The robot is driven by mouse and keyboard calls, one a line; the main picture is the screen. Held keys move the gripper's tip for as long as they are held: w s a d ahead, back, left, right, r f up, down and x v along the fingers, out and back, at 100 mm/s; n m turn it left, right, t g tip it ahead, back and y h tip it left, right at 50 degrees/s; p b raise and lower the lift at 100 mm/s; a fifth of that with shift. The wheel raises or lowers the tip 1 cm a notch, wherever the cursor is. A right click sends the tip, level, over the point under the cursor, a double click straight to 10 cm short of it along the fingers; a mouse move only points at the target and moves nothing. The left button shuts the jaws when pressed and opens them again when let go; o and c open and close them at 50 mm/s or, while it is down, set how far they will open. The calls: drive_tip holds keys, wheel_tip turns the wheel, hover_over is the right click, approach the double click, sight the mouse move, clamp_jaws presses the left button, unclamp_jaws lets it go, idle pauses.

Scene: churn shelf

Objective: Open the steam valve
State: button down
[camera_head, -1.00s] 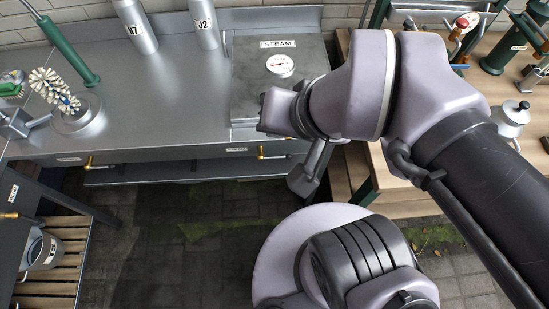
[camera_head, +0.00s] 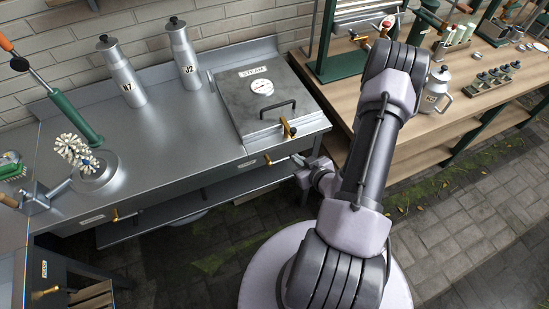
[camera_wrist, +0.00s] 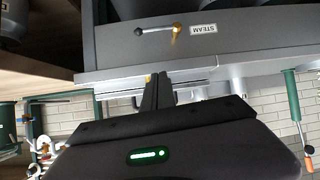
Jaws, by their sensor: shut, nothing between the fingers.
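The steam box (camera_head: 262,92) is a square metal lid with a STEAM label, a round gauge (camera_head: 262,87) and a dark handle, set in the counter's right end. On the counter front below it is a small valve lever with a brass pivot (camera_head: 268,160). In the wrist view, which is upside down, the lever (camera_wrist: 158,31) lies level along the grey front, from its brass pivot to a dark knob, with a white label beside the pivot. My gripper (camera_head: 298,160) is just right of the lever, apart from it. Its fingers (camera_wrist: 158,76) are shut and empty.
Metal bottles K7 (camera_head: 122,75) and J2 (camera_head: 185,57) stand at the counter's back. A brush stand (camera_head: 95,170) is at left. A wooden bench (camera_head: 425,100) with a K2 can (camera_head: 437,92) is at right. The paved floor (camera_head: 480,220) is open at lower right.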

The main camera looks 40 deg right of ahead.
drive_tip(key=shift+s+d+f+m+g+h, duration=0.15)
drive_tip(key=shift+s+d+f+m+h, duration=0.05)
drive_tip(key=shift+s+f+m, duration=0.25)
drive_tip(key=shift+s+d+f+m+g+h, duration=0.2)
drive_tip(key=shift+s+f+m, duration=0.1)
drive_tip(key=shift+f+m, duration=0.1)
drive_tip(key=s+f+b+x, duration=0.1)
drive_tip(key=b+x, duration=0.3)
drive_tip(key=x, duration=0.9)
drive_tip(key=shift+s+a+f, duration=0.2)
drive_tip(key=shift+a+f, duration=0.2)
drive_tip(key=shift+f, duration=0.15)
drive_tip(key=shift+s, duration=0.25)
